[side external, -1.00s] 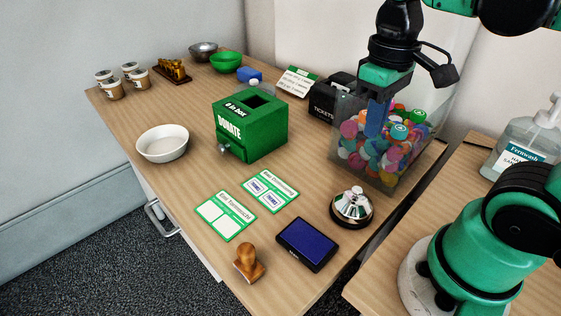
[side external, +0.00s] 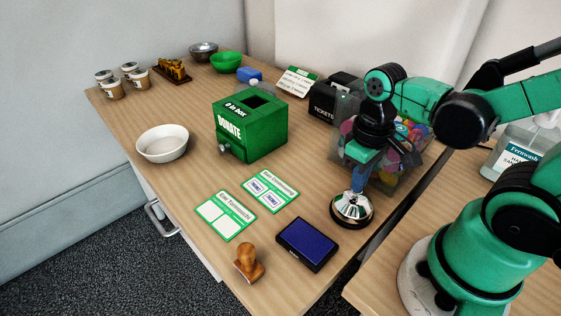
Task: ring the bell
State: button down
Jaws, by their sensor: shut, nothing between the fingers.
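The silver call bell (side external: 352,210) with a dark base stands upright on the wooden table, near its right edge. My gripper (side external: 357,188) points straight down, right over the top of the bell. Its blue fingers are shut with nothing between them. The fingertips are at or just above the bell's button and hide it. I cannot tell whether they touch it.
A blue ink pad (side external: 306,244) lies just in front of the bell, with a wooden stamp (side external: 249,263) to its left. Stamp cards (side external: 225,215) lie left. A clear bin of colourful caps (side external: 412,132) stands close behind my gripper. The green donation box (side external: 250,128) is further back.

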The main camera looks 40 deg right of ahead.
jog(key=shift+f, duration=0.1)
dwell(0.3)
jog(key=shift+f, duration=0.95)
notch_tip(320, 180, up, 14)
dwell(0.7)
jog(key=shift+w+a, duration=0.1)
dwell(0.4)
jog(key=w+a+f+t, duration=0.1)
jog(key=w+f+t, duration=0.3)
jog(key=w+t, duration=0.2)
jog(key=shift+w+a+f+t, duration=0.15)
jog(key=shift+a+f+t, duration=0.2)
jog(key=shift+t, duration=0.15)
dwell(0.3)
